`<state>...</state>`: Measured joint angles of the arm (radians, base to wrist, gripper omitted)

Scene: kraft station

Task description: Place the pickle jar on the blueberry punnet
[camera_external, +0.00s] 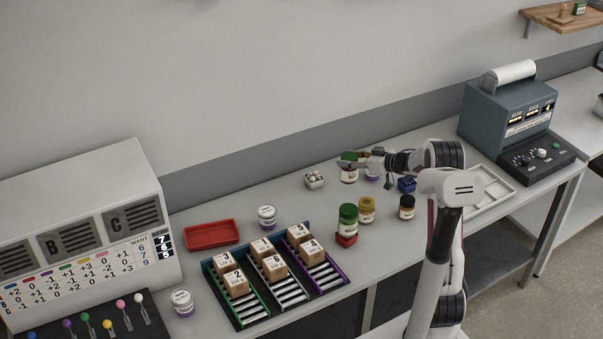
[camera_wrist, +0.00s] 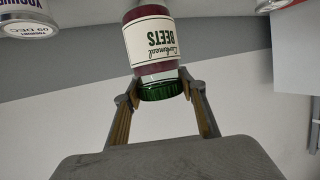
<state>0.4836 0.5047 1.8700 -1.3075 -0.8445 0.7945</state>
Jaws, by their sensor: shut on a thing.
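My gripper (camera_external: 350,160) is shut on a green-lidded jar (camera_external: 348,175) at the back of the counter; in the wrist view its label reads BEETS (camera_wrist: 150,45) and its contents look dark red. The fingers (camera_wrist: 162,85) are at its lid. Whether its base touches the counter is unclear. A green jar with a green lid (camera_external: 348,217), which looks like the pickle jar, stands upright on a small red punnet (camera_external: 346,240), apart from my gripper. A small blue punnet (camera_external: 407,185), which looks like the blueberry punnet, stands right of my gripper, with nothing visible on top.
A mustard-coloured jar (camera_external: 366,210) and a dark jar (camera_external: 406,208) stand near the pickle jar. A pale punnet (camera_external: 314,179) is left of my gripper. A red tray (camera_external: 211,235), numbered boxes on racks (camera_external: 268,263) and a white tray (camera_external: 507,191) lie around. A purple-and-white tub (camera_external: 372,174) is close behind.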

